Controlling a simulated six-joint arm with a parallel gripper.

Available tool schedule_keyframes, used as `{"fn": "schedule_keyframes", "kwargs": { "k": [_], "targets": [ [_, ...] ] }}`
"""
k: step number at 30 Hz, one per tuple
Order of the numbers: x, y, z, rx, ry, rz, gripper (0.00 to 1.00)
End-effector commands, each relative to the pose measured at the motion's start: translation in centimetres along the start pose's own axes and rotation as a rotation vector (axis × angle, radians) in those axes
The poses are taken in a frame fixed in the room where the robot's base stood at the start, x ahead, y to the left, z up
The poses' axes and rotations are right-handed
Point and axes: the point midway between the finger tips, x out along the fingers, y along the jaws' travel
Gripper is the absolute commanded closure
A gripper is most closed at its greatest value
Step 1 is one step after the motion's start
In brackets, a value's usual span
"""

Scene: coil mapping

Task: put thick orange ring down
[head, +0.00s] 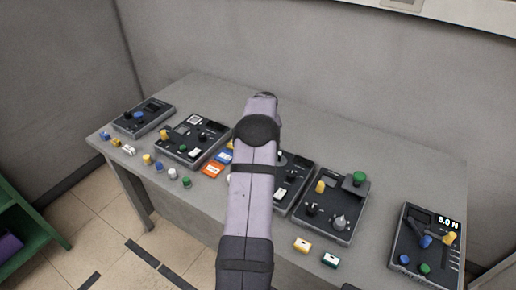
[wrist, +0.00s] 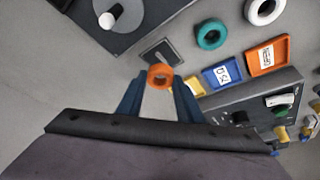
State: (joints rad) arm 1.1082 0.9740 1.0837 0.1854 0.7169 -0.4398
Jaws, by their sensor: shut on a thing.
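The thick orange ring (wrist: 160,77) shows in the wrist view between the tips of my gripper (wrist: 160,86). A small dark square plate with a pale edge (wrist: 160,51) lies on the table just past the ring. I cannot tell whether the ring touches the table or the plate. In the head view my arm hides the gripper and the ring.
A teal ring (wrist: 210,34) and a white ring (wrist: 265,10) lie to the upper right. A blue tray (wrist: 223,72) and an orange tray (wrist: 267,56) with labels lie right of the gripper. Dark device panels (head: 192,140) and (head: 331,205) stand on the grey table (head: 385,165).

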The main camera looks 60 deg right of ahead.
Motion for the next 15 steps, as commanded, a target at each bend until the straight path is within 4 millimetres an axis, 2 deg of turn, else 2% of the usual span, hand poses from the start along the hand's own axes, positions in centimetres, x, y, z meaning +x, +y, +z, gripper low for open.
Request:
{"fn": "schedule_keyframes", "kwargs": {
  "k": [9, 15],
  "targets": [
    [2.8, 0.0, 1.3, 0.001, -0.003, -0.002, 0.94],
    [3.4, 0.0, 1.4, 0.001, 0.0, 0.0, 0.94]
  ]
}}
